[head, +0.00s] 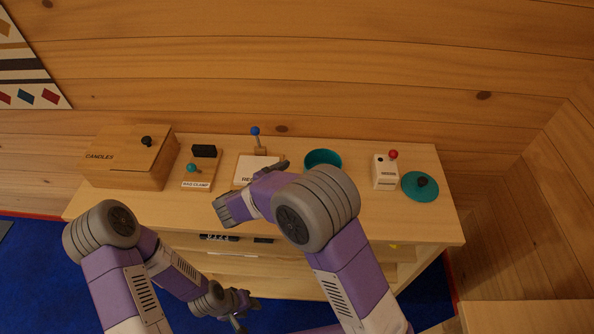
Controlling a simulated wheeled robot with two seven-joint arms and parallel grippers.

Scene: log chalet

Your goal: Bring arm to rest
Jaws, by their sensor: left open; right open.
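My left gripper (246,307) hangs low in front of the cabinet, over the blue floor, with its fingers apart and nothing seen between them. My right arm reaches over the cabinet's top. Its gripper (280,167) is just in front of a white lever board and left of a teal bowl; its fingers are mostly hidden by my own arm. I see nothing held in it, and I cannot tell whether it touches the board.
The wooden cabinet (425,222) carries a candles box (118,160), a bag clamp (196,180), the lever board (246,170) with a blue knob, the teal bowl (322,157), a white red-knobbed box (384,175) and a teal lid (420,188). A log wall stands behind.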

